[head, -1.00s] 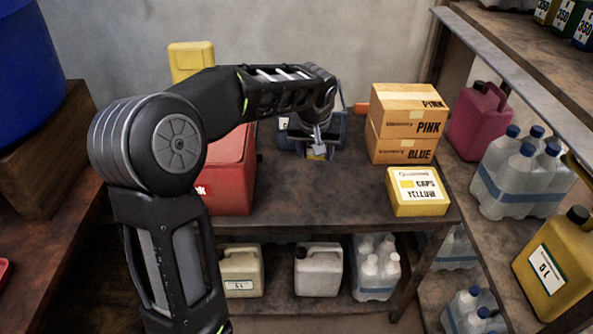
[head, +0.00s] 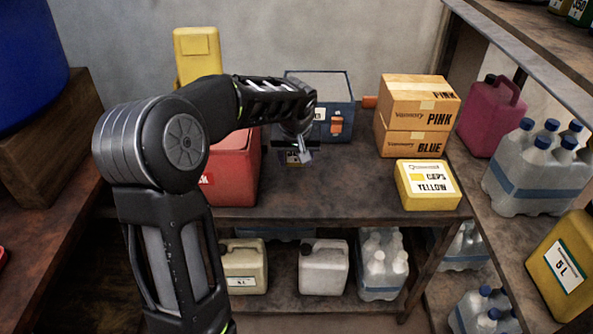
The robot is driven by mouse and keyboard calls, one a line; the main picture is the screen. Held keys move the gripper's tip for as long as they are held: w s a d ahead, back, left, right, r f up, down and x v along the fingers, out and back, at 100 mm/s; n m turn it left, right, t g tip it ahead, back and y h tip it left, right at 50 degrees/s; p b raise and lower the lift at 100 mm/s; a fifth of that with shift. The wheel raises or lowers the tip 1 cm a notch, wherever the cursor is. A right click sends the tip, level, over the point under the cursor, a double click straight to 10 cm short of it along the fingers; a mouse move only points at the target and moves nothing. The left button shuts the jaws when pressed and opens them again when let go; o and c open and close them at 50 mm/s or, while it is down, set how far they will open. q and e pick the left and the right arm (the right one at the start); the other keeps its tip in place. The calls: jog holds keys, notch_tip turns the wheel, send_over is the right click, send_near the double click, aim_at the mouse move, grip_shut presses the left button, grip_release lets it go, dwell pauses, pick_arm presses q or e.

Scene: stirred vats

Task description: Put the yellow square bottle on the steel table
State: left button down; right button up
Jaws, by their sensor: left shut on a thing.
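My left arm reaches in from the left over a dark, worn table (head: 320,192). My right gripper is not in view.
The blue toolbox (head: 335,92) is behind the gripper, a red container (head: 232,172) to its left. Stacked cardboard boxes (head: 415,115) and a yellow caps box (head: 428,185) stand at right. The tabletop's front middle is clear. Jugs fill the lower shelf.

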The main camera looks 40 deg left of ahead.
pick_arm(q)
jog(key=shift+f, duration=2.45)
jog(key=shift+b, duration=0.35)
jog(key=shift+f, duration=0.2)
jog(key=c, duration=0.6)
grip_release()
jog(key=shift+r, duration=0.1)
jog(key=shift+r, duration=0.2)
jog(key=p+v, duration=0.1)
jog(key=v, duration=1)
jog(key=shift+s+d+r, duration=0.15)
jog(key=shift+d+r, duration=0.05)
jog(key=shift+r, duration=0.1)
